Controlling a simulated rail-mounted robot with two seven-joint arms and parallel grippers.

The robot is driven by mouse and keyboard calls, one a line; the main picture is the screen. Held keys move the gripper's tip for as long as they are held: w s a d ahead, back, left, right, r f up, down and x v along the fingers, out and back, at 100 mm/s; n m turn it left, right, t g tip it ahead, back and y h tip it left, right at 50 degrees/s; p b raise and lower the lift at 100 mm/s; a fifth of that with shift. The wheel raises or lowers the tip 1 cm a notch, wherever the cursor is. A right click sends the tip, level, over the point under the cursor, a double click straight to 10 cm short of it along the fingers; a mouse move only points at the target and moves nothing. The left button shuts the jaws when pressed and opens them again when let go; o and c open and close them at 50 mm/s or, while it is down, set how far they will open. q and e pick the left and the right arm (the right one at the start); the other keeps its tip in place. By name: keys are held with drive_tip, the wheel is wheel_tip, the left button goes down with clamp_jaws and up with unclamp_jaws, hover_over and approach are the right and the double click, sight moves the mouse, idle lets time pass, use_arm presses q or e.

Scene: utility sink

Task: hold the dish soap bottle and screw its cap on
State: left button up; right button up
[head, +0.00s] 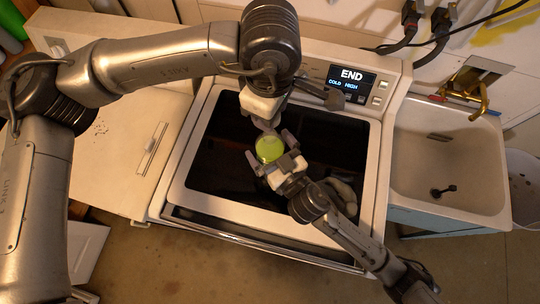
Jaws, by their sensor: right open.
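A round yellow-green thing (269,149), which looks like the dish soap bottle seen from above, is over the dark top of the machine. I cannot tell its cap apart from it. My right gripper (277,152) is open, with its fingers spread at the lower and right sides of the yellow-green thing; I cannot tell whether they touch it. My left gripper (266,127) comes down from above, just behind the same thing. Its fingertips are mostly hidden, so I cannot tell whether it grips the bottle.
The washing machine's dark glass lid (218,160) lies under both grippers. A utility sink (445,165) with a brass faucet (478,103) stands at the right. A white appliance top (115,135) is at the left.

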drive_tip(key=shift+c, duration=0.5)
drive_tip(key=c, duration=1.2)
use_arm(q)
drive_tip(key=shift+f, duration=2.5)
use_arm(e)
drive_tip(key=shift+o, duration=0.2)
use_arm(q)
drive_tip(key=shift+f, duration=0.85)
drive_tip(key=shift+f, duration=0.6)
